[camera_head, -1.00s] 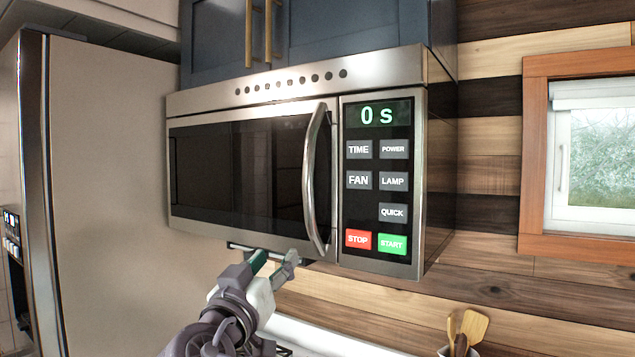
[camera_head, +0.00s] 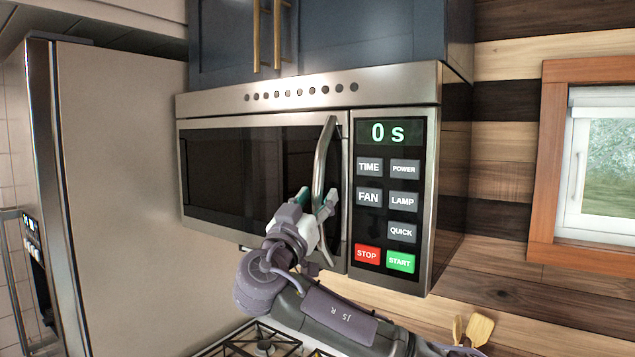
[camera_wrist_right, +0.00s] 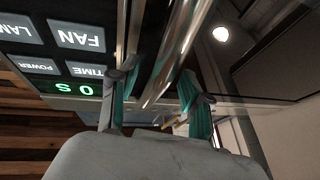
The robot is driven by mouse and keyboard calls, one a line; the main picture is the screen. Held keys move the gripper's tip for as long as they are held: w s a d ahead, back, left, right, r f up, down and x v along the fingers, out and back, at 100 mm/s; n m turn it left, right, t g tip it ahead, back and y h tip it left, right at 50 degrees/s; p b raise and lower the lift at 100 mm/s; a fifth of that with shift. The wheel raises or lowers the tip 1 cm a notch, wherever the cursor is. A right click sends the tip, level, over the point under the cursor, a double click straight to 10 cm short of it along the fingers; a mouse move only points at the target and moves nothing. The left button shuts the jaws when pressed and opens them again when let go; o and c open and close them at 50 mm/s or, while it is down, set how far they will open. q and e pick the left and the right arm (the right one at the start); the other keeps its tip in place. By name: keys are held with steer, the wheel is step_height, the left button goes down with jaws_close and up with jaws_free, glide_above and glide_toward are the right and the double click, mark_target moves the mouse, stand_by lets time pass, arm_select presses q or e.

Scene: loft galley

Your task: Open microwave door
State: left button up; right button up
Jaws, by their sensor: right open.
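The microwave (camera_head: 300,98) hangs under blue cabinets, and its dark-windowed door (camera_head: 225,165) is closed. A curved silver handle (camera_head: 325,150) stands upright at the door's right side. My right gripper (camera_head: 317,197) is at the handle's lower half, with its fingers on either side of the bar. In the right wrist view the handle (camera_wrist_right: 172,50) passes between the teal-padded open fingers of my gripper (camera_wrist_right: 158,78). I cannot tell whether either finger touches it. My left gripper is not in view.
The control panel (camera_head: 387,200), reading 0 s, is close to the right of the handle. A tall fridge (camera_head: 125,190) stands to the left. Below are a stove (camera_head: 262,340) and wooden utensils (camera_head: 478,330). A window (camera_head: 603,165) is at the right.

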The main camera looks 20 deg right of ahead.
steer(key=shift+w+d+r, duration=0.15)
steer(key=shift+w+d, duration=0.15)
steer(key=shift+w, duration=0.05)
steer(key=shift+c, duration=0.2)
jaws_close()
